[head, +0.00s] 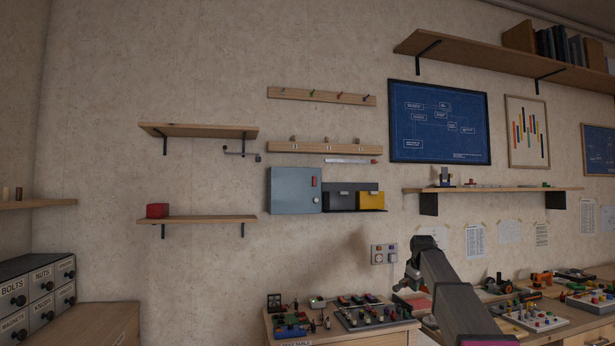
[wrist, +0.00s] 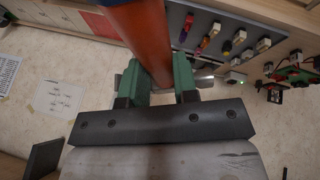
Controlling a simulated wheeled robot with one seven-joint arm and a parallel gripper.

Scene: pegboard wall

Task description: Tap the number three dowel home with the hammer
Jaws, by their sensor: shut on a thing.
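In the head view a wooden rail (head: 312,148) is fixed to the wall, with three short dowels standing up from its top. The rightmost dowel (head: 357,140), above the right-hand label, looks like number three; the labels are too small to read surely. In the wrist view my gripper (wrist: 158,78) has its green fingers shut on a thick orange-brown handle (wrist: 142,35), which looks like the hammer's. A grey metallic bit (wrist: 205,79) shows beside the right finger; I cannot tell if it is the hammer head.
A blue-grey cabinet (head: 294,190) and a yellow bin (head: 370,200) hang below the rail. A peg rail (head: 321,96) is above it. Two shelves are to its left, one with a red box (head: 157,211). Cluttered benches run along the bottom.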

